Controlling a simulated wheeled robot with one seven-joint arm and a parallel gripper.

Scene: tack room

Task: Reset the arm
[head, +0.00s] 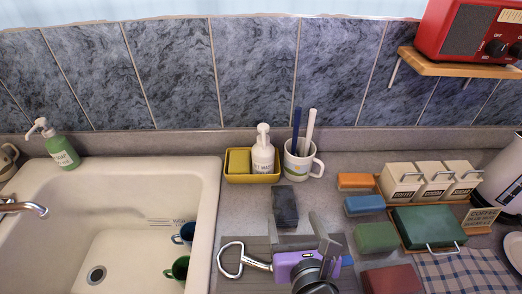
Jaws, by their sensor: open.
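My gripper (322,240) is at the lower middle of the head view, above the counter. Its grey fingers are apart, with nothing clearly held between them. A dark round part of my arm is below it at the bottom edge. A purple item (292,266) with a looped metal handle (231,259) shows right beside and partly behind my gripper. I cannot tell whether they touch.
A sink (207,190) with green and blue mugs is on the left. A yellow caddy (251,178), a white mug (299,160) and a dark block (286,206) stand behind my gripper. Colored blocks, canisters (433,178) and a green box (428,226) crowd the right.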

